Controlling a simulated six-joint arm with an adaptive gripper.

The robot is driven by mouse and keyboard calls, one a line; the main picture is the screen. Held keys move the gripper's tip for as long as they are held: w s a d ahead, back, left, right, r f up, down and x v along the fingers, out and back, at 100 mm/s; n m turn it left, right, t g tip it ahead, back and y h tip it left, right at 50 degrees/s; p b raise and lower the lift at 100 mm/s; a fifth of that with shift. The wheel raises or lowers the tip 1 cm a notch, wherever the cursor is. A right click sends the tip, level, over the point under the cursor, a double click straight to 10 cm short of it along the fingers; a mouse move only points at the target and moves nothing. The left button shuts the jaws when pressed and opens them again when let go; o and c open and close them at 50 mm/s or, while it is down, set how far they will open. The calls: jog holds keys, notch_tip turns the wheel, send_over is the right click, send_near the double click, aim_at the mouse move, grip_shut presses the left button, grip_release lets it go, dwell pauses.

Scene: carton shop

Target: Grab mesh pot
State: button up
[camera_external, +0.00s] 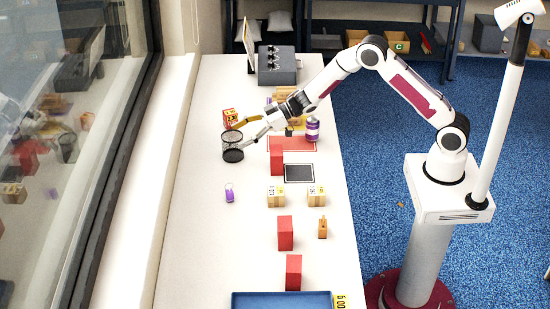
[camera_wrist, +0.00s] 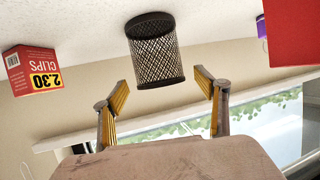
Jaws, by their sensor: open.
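The mesh pot (camera_external: 232,147) is a dark wire-mesh cylinder standing on the white table, toward the window side. It also shows in the wrist view (camera_wrist: 154,52), upside down in the picture, just beyond and between the fingers. My gripper (camera_external: 243,131) is low over the table with its fingers pointing at the pot from the right. In the wrist view my gripper (camera_wrist: 163,92) has its two yellow-padded fingers spread wide with nothing between them. I cannot tell whether the fingertips reach around the pot's near side.
A red-and-yellow clips box (camera_external: 230,118) stands close behind the pot; it shows left in the wrist view (camera_wrist: 36,70). A red block (camera_external: 276,160) stands to the right. A small purple item (camera_external: 229,193) is nearer the camera. The table's left side (camera_external: 190,210) is clear.

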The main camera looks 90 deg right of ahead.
aim_at(231, 139)
jog(key=shift+x, duration=2.05)
jog(key=c, duration=1.3)
